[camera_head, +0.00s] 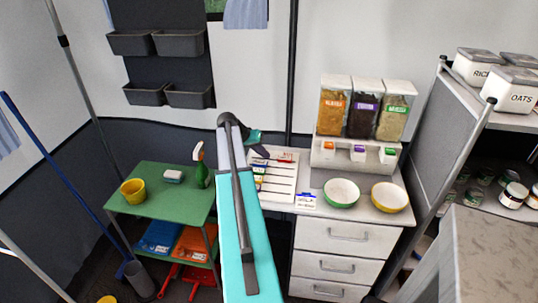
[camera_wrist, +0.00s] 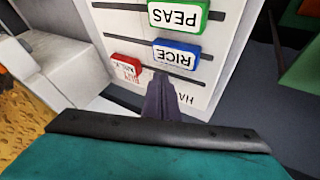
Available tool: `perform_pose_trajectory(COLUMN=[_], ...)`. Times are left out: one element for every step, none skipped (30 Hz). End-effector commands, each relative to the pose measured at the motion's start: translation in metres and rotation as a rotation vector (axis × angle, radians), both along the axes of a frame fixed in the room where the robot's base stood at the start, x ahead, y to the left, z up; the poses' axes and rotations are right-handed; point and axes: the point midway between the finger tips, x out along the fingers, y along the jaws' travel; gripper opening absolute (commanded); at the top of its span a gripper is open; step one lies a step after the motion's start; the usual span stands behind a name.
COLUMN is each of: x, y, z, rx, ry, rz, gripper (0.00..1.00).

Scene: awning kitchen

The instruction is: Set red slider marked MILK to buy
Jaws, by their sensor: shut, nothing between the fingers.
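The slider board (camera_wrist: 215,75) shows upside down in the wrist view, and the white board (camera_head: 280,183) is on the counter in the head view. The red slider (camera_wrist: 126,62) sits left of the blue RICE slider (camera_wrist: 176,55) and green PEAS slider (camera_wrist: 178,16). Red lettering shows on or just below its white face, too small to read surely. My gripper (camera_wrist: 161,98) is shut and empty, its tips just right of the red slider; contact cannot be told. Lettering starting "HA" shows right of the tips. In the head view my gripper (camera_head: 262,151) is above the board, partly hidden by my arm.
A dispenser (camera_head: 358,152) and two bowls, green-rimmed (camera_head: 341,193) and yellow (camera_head: 389,197), stand right of the board. A green cart (camera_head: 160,195) with a spray bottle (camera_head: 201,172) stands left. Counter drawers (camera_head: 345,237) are below.

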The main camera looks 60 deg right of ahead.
Motion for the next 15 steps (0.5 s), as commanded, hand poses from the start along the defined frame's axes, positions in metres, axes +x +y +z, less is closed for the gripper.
perform_pose_trajectory(x=[0.006, 0.006, 0.008, 0.009, 0.011, 0.013, 0.014, 0.015, 0.017, 0.018, 0.02, 0.022, 0.024, 0.025, 0.027], y=[0.002, 0.005, 0.008, 0.01, 0.012, 0.015, 0.017, 0.019, 0.021, 0.023, 0.025, 0.028, 0.03, 0.032, 0.035], z=[0.001, 0.005, 0.01, 0.013, 0.017, 0.022, 0.025, 0.028, 0.033, 0.037, 0.04, 0.045, 0.048, 0.051, 0.056], rx=[-0.002, -0.003, -0.003, -0.002, -0.002, -0.003, -0.003, -0.002, -0.001, -0.002, -0.002, -0.002, -0.001, -0.002, -0.002], ry=[-0.001, -0.003, -0.003, -0.002, -0.003, -0.004, -0.004, -0.003, -0.003, -0.003, -0.004, -0.003, -0.003, -0.004, -0.004], rz=[0.0, 0.001, 0.001, 0.001, 0.0, 0.001, 0.001, 0.0, -0.001, -0.001, 0.0, -0.001, 0.0, 0.001, 0.0], gripper=[0.0, 0.0, 0.0, 0.0, 0.0, 0.0, 0.0, 0.0, 0.0, 0.0, 0.0, 0.0, 0.0, 0.0, 0.0])
